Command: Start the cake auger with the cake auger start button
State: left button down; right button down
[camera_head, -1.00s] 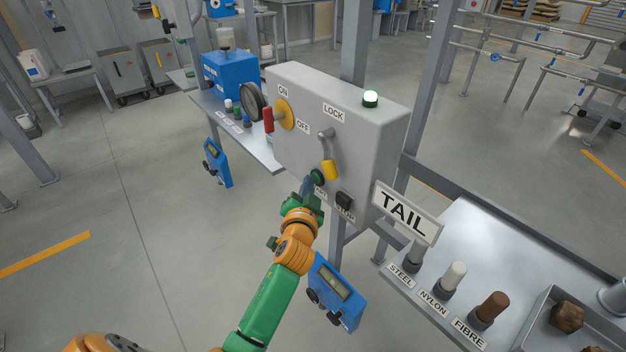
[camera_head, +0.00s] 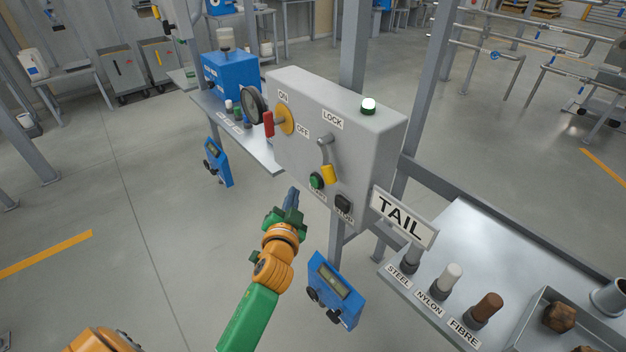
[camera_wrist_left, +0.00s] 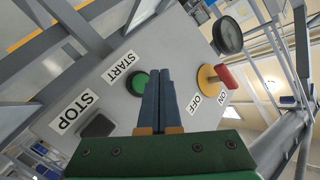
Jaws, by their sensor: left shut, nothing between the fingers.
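The grey control box (camera_head: 300,140) stands in the middle of the head view. Its green start button (camera_head: 317,181) is low on the front face, left of the black stop button (camera_head: 343,204). The green start button (camera_wrist_left: 137,83) also shows in the left wrist view beside the START label (camera_wrist_left: 118,68). My left gripper (camera_head: 291,197) is shut and empty, below and left of the start button and apart from it in the head view. In the left wrist view its blue fingers (camera_wrist_left: 160,90) reach beside the button. My right gripper is not in view.
The box carries a red-handled ON/OFF switch (camera_head: 268,123) and a yellow-tipped LOCK lever (camera_head: 328,172). A blue handheld unit (camera_head: 336,290) hangs below.

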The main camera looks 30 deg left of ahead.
pick_arm(q)
jog(key=shift+s+a+p, duration=0.15)
jog(key=shift+s+a, duration=0.1)
jog(key=shift+s, duration=0.3)
jog(key=shift+s+a+p, duration=0.15)
jog(key=shift+s+a, duration=0.05)
jog(key=shift+s, duration=0.35)
jog(key=s+d+f+g+h, duration=0.2)
jog(key=s+d+f+g, duration=0.15)
jog(key=f, duration=0.65)
jog(key=s+d+f+g+h, duration=0.2)
jog(key=s+f, duration=0.3)
jog(key=f, duration=0.4)
jog(key=s+d+f+g+h, duration=0.1)
jog(key=s+d+f+g, duration=0.3)
jog(key=f, duration=0.6)
jog(key=s+f+g, duration=0.2)
jog(key=s+f, duration=0.3)
jog(key=s, duration=0.7)
jog(key=s+f+g+h, duration=0.1)
jog(key=s+f, duration=0.4)
jog(key=s, duration=0.7)
jog(key=shift+s+d+f+g, duration=0.25)
jog(key=shift+d+f+g, duration=0.1)
jog(key=shift+g, duration=0.4)
